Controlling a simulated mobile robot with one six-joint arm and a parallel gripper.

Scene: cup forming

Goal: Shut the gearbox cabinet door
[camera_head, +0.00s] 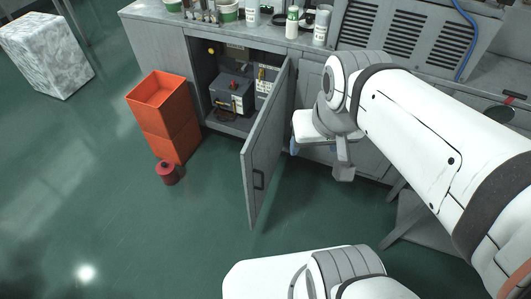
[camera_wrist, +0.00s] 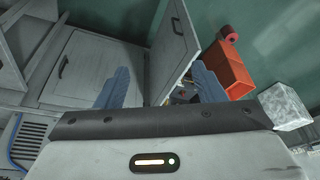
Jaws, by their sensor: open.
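The gearbox cabinet door (camera_head: 265,150) stands wide open, swung out from the cabinet, with a dark handle (camera_head: 259,180) near its free edge. Inside the open cabinet (camera_head: 199,75) is a dark grey gearbox unit (camera_head: 230,95). My gripper (camera_head: 294,147) is open and empty, on the right, outer side of the door. A gap seems to show between them in the head view. In the wrist view the outer face of the door (camera_wrist: 173,50) shows between my two blue-grey fingers (camera_wrist: 162,85). Contact cannot be seen there.
Bottles (camera_head: 292,22) and tubs stand on the countertop above. A closed cabinet door (camera_wrist: 75,68) lies beside the open one. The green floor in front is clear.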

